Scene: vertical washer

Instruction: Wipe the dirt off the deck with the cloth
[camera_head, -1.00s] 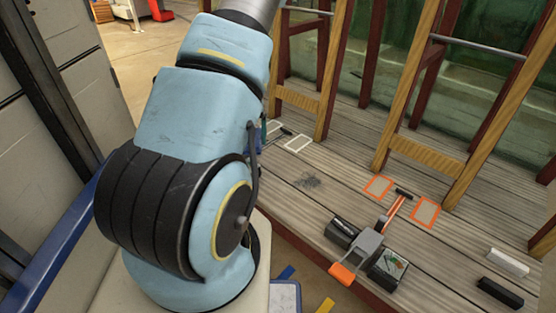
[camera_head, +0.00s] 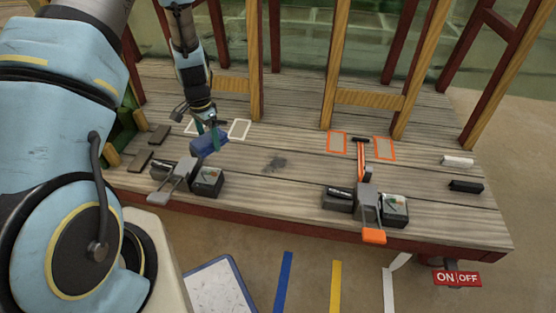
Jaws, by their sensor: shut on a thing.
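The wooden deck (camera_head: 300,187) runs across the middle of the view. A dark dirt patch (camera_head: 275,163) lies on its planks, between the white outlined and orange outlined squares. My gripper (camera_head: 209,133) is left of the dirt, low over the deck near the white squares. It is shut on a blue cloth (camera_head: 207,146). The cloth is apart from the dirt; whether it touches the deck cannot be told.
A grey-handled clamp device (camera_head: 175,180) stands in front of the cloth. An orange-handled one (camera_head: 367,205) stands to the right. White (camera_head: 457,161) and black (camera_head: 466,186) blocks lie at the right end. Wooden posts rise behind. Bare planks lie around the dirt.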

